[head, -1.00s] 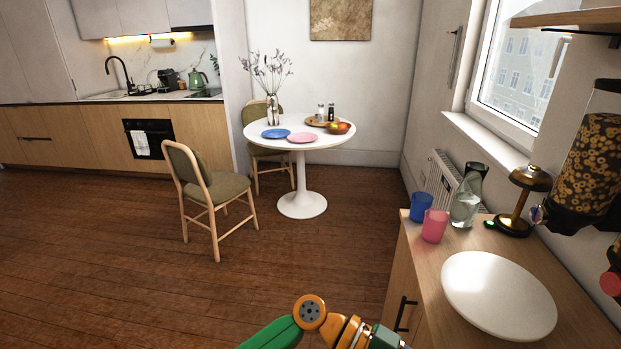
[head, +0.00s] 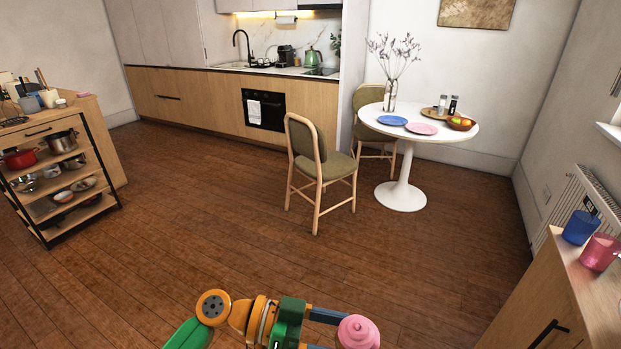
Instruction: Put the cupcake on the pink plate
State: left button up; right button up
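The cupcake (head: 357,333), with pink swirled frosting, is at the bottom edge of the head view, partly cut off. My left gripper (head: 340,331) holds it between its fingers, above the floor. The pink plate (head: 421,129) lies empty on the round white table (head: 450,134) across the room, far from the gripper. A blue plate (head: 392,121) lies just left of it. My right gripper is out of view.
A chair (head: 318,168) stands left of the table, and another (head: 372,130) is behind it. A fruit bowl (head: 461,123), tray with shakers and vase (head: 390,97) share the table. A wooden cabinet (head: 545,290) is at right, a shelf trolley (head: 60,165) at left. Open floor lies between.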

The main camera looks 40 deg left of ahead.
aim_at(426, 132)
jog(key=i+j+u, duration=0.25)
jog(key=i, duration=0.3)
jog(key=i+j+u, duration=0.2)
jog(key=i+j, duration=0.15)
jog(key=i, duration=0.2)
jog(key=i+j+u, duration=0.1)
jog(key=i+u, duration=0.15)
jog(key=i, duration=0.3)
jog(key=i+l+z, duration=0.35)
jog(key=i, duration=0.5)
jog(key=i+j+z, duration=0.1)
jog(key=i+z, duration=0.25)
jog(key=i, duration=0.5)
jog(key=i+j+z, duration=0.35)
jog(key=i, duration=0.5)
jog(key=i+u, duration=0.1)
jog(key=u, duration=0.3)
jog(key=i+l+u, duration=0.1)
jog(key=u, duration=0.3)
jog(key=l+u, duration=0.15)
jog(key=u, duration=0.25)
jog(key=i+l+u, duration=0.1)
jog(key=u, duration=0.25)
